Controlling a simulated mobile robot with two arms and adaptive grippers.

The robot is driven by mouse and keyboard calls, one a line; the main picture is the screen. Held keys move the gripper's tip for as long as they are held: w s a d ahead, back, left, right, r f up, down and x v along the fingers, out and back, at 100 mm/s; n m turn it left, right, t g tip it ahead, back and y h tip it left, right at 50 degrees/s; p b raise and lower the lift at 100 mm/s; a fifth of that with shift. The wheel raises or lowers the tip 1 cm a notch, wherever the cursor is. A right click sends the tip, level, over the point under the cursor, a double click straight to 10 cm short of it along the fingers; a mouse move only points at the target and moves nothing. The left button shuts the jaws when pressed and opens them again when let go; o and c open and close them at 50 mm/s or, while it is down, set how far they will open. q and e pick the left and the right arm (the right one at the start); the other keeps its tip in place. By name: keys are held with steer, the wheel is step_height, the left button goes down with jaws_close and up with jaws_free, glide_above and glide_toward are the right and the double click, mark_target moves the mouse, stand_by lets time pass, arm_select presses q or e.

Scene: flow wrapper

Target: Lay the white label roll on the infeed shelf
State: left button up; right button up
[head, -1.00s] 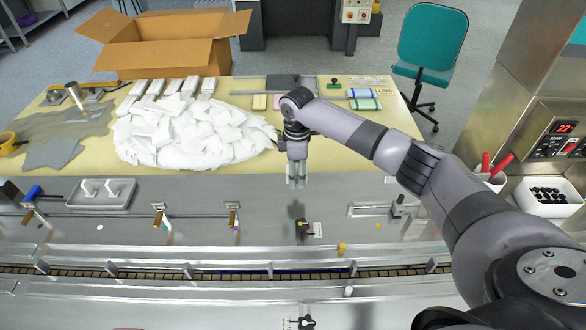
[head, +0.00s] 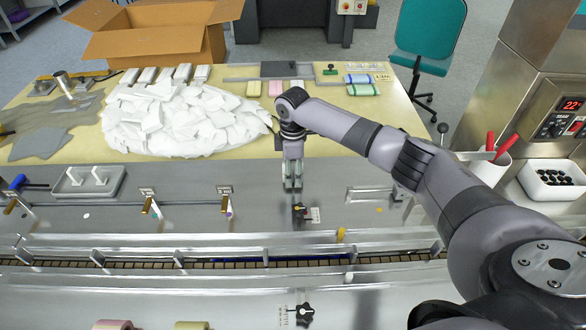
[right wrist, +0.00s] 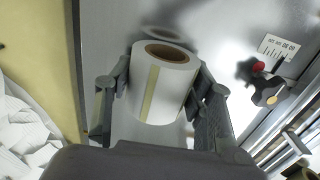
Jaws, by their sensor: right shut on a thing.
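The white label roll (right wrist: 158,90) has a brown core and a pale yellow stripe down its side. My right gripper (right wrist: 160,105) is shut on it, with one finger on each side. In the head view my right gripper (head: 292,183) points down over the grey metal infeed shelf (head: 180,182), behind a black knob; the roll is hardly visible there. The roll's reflection shows on the shelf in the right wrist view, close to the roll. I cannot tell whether the roll touches the shelf. My left gripper is not in view.
The black knob (head: 300,212) with a scale stands close in front of the gripper. A pale tray (head: 118,188) lies on the shelf at left. A white heap (head: 185,122) covers much of the yellow table. A railed conveyor (head: 215,263) runs along the front.

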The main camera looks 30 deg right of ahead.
steer(key=o, duration=1.2)
step_height(320, 180, up, 12)
steer(key=shift+r, duration=0.1)
stand_by(0.3)
